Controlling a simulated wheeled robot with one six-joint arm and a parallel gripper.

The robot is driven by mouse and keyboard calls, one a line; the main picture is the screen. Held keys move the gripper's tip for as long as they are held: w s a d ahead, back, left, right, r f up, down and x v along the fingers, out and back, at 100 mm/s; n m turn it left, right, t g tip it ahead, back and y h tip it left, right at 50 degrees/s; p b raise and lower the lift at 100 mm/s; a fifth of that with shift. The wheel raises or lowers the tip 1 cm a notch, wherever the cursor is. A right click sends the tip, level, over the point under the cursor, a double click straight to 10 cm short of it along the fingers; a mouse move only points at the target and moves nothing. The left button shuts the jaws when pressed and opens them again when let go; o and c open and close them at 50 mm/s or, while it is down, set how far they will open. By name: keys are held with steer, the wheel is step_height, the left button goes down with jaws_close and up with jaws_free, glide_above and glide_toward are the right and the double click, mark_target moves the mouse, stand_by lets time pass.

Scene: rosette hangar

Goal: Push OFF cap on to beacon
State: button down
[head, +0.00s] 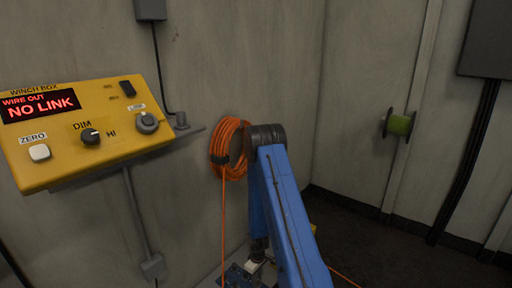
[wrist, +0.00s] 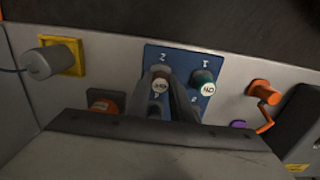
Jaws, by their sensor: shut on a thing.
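My gripper (wrist: 163,92) shows in the wrist view as dark fingers, closed around a brown cap with a pale label (wrist: 160,86) that seems to read OFF upside down. The cap is at a blue panel (wrist: 182,56) numbered in its corners; whether it touches the panel is unclear. I cannot identify the beacon for certain; a grey cylinder (wrist: 45,62) on a yellow mount is at left. In the head view the blue panel (head: 238,276) is at the bottom, partly behind my arm.
An orange crank-like part (wrist: 262,97), a purple piece (wrist: 238,125) and an orange-brown block (wrist: 104,100) surround the panel. In the head view, a yellow winch box (head: 60,165) is on the left wall, and a coiled orange hose (head: 222,150) hangs beside my arm.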

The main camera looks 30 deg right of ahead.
steer(key=shift+r, duration=2.5)
steer(key=w+d+r, duration=0.6)
steer(key=w+r, duration=0.5)
steer(key=w, duration=0.1)
steer(key=shift+w+d+f, duration=0.1)
steer(key=shift+f, duration=1.35)
steer(key=shift+w+d+f, duration=0.1)
steer(key=shift+f, duration=1.3)
steer(key=shift+f, duration=0.5)
steer(key=c, duration=1.5)
jaws_free()
